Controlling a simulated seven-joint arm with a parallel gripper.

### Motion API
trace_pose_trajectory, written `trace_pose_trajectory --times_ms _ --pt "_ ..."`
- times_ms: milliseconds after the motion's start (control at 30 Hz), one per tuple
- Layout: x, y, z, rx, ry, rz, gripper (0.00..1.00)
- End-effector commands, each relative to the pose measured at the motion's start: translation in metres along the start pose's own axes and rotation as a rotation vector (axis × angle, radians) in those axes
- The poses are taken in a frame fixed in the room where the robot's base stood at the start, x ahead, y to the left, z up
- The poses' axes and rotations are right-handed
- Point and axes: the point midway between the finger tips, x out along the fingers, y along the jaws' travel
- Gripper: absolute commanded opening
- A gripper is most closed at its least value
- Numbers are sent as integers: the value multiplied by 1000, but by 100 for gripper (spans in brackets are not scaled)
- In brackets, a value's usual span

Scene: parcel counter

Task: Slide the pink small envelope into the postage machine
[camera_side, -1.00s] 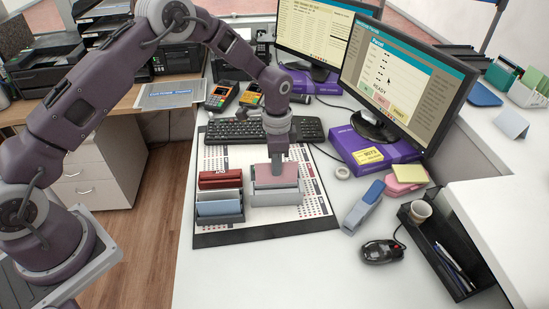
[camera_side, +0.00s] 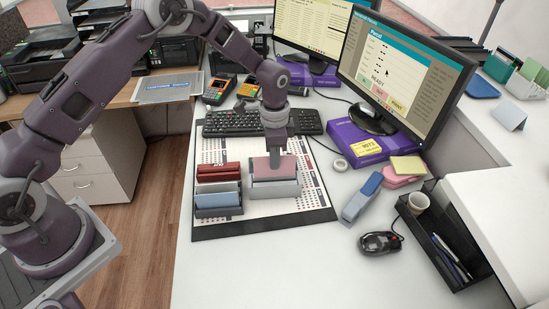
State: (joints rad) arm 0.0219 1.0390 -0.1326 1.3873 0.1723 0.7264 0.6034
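The pink small envelope (camera_side: 262,167) stands upright at the light grey postage machine (camera_side: 274,189) on the patterned mat. Its lower part is hidden by the machine's front, so I cannot tell how deep it sits. My gripper (camera_side: 275,164) points straight down at the envelope's top edge. One finger shows in front of the pink face and the other is hidden behind it; it looks shut on the envelope.
Just left of the machine are a red holder (camera_side: 218,173) and a dark rack with blue envelopes (camera_side: 219,200). A keyboard (camera_side: 262,123) lies behind. A stapler (camera_side: 362,197), mouse (camera_side: 380,243) and black tray (camera_side: 443,237) stand right. The front counter is clear.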

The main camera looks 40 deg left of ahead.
Motion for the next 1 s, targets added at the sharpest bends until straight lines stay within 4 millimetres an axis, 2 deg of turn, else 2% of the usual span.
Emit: trace_pose_trajectory --times_ms 1000 --pt "23 0 0 0 0 0 0"
